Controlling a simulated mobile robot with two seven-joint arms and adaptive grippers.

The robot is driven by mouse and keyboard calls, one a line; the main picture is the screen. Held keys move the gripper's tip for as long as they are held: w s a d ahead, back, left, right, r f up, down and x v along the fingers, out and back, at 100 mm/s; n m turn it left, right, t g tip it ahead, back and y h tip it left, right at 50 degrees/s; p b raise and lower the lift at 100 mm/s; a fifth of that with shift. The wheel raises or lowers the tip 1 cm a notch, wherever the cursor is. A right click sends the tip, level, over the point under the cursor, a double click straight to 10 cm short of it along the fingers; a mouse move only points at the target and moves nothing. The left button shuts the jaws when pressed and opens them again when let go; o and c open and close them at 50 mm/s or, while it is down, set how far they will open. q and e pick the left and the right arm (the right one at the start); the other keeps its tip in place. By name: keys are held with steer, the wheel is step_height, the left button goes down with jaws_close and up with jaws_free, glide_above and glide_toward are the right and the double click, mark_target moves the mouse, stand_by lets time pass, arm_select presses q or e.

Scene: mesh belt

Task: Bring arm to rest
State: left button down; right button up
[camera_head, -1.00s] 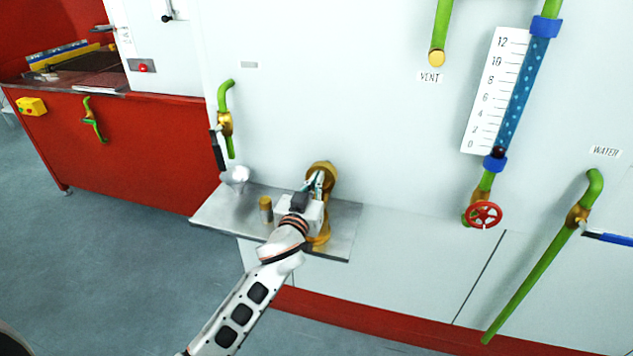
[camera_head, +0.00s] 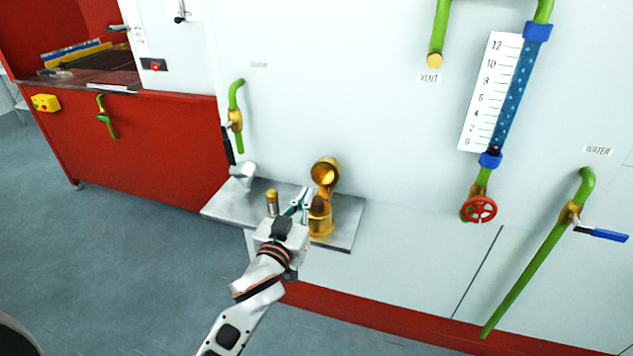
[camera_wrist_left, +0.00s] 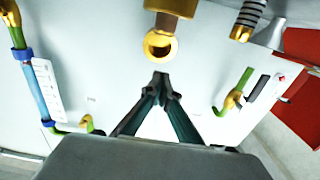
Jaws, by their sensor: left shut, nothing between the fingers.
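My left gripper (camera_head: 304,197) is in front of the metal shelf (camera_head: 226,207) in the head view, its arm coming up from the bottom. In the left wrist view its fingers (camera_wrist_left: 161,77) meet at the tips, with nothing between them. A brass fitting (camera_head: 325,172) with a round open mouth stands on the shelf just beyond the fingertips. In the left wrist view this fitting (camera_wrist_left: 160,46) is just past the tips, with a gap between. My right gripper is not in view.
A small brass cylinder (camera_head: 272,203) and a grey metal cup (camera_head: 243,174) are on the shelf. A green pipe with a valve (camera_head: 236,118) hangs above it. At right are a red handwheel (camera_head: 479,209) and a blue-handled water valve (camera_head: 601,234). Grey floor (camera_head: 120,260) is open at left.

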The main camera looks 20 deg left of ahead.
arm_select(q)
steer(key=s+a+f+m+g+h, duration=0.1)
steer(key=s+f+m+g, duration=0.3)
steer(key=s+f, duration=2.2)
step_height(320, 180, down, 4)
steer(key=g+h, duration=0.1)
steer(key=g, duration=0.2)
steer(key=shift+s+a+r, duration=0.15)
steer(key=shift+s+a, duration=0.05)
steer(key=shift+a, duration=0.05)
